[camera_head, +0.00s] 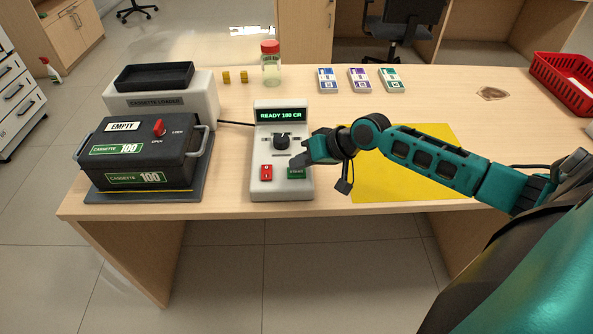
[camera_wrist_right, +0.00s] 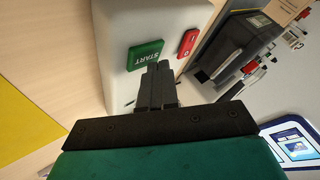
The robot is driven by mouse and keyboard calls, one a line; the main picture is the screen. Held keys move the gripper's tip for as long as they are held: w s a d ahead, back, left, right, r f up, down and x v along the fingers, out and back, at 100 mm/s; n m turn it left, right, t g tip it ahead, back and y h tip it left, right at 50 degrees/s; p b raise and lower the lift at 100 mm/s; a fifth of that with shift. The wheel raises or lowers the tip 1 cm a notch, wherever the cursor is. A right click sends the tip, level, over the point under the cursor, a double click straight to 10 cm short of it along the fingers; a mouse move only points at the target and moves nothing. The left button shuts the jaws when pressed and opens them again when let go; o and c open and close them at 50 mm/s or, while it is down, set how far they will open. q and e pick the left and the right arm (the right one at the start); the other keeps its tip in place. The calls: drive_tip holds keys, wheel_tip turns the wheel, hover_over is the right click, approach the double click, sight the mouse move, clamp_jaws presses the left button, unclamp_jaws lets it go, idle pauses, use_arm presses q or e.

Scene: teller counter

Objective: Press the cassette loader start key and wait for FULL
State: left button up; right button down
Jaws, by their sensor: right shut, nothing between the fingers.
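The cassette loader (camera_head: 206,105) sits at the left behind a black cassette (camera_head: 120,165) labelled "EMPTY" and "CASSETTE 100". My left gripper is not in view.
A red switch (camera_head: 266,172) sits left of the key, below a black knob (camera_head: 282,141). A yellow mat (camera_head: 400,185) lies under my right arm. A red-lidded jar (camera_head: 270,65), several banknote-like bundles (camera_head: 360,79) and a red basket (camera_head: 560,85) stand farther back.

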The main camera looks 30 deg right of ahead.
sight(301, 172)
drive_tip(key=shift+f, duration=0.5)
idle(0.6)
drive_tip(key=shift+r+p, duration=0.9)
drive_tip(key=shift+p, duration=0.05)
wheel_tip(301, 172, up, 3)
drive_tip(key=shift+f+p, duration=0.1)
drive_tip(key=shift+p, duration=0.85)
drive_tip(key=shift+r, duration=1.1)
